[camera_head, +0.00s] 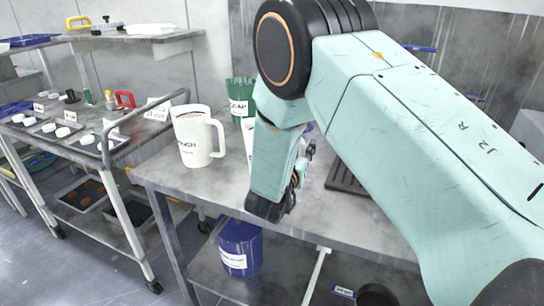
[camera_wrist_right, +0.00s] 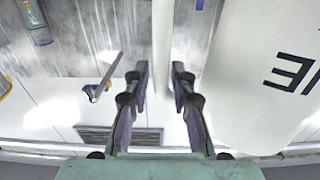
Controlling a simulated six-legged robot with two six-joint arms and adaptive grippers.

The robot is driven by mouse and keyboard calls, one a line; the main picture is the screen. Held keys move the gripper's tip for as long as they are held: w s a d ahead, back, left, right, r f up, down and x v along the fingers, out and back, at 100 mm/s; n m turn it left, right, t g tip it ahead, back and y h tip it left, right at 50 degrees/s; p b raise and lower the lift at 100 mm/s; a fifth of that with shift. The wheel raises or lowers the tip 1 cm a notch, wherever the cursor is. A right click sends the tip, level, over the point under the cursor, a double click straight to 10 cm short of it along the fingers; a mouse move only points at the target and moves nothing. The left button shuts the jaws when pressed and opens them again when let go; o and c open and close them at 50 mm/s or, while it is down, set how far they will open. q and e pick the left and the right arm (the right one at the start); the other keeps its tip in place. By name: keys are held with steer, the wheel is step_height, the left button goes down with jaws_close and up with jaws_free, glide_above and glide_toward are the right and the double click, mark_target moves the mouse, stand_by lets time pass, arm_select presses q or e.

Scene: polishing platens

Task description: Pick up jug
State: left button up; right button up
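A white jug (camera_head: 196,142) with a handle on its right side and dark lettering stands upright on the grey bench. A second white container (camera_head: 248,135) stands behind it to the right, partly hidden by my right arm. My right gripper (camera_head: 308,155) is mostly hidden behind its own wrist, to the right of both. My left gripper is not in view.
A green container (camera_head: 240,100) stands at the back of the bench (camera_head: 215,185). A dark ribbed mat (camera_head: 345,178) lies right of my wrist. A blue tub (camera_head: 240,248) is on the lower shelf. A cart (camera_head: 90,150) with several small items stands left.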

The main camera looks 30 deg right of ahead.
steer(key=shift+w, duration=0.1)
jaws_close()
stand_by(0.3)
steer(key=shift+w+r, duration=0.1)
steer(key=shift+r, duration=0.05)
steer(key=shift+r, duration=0.15)
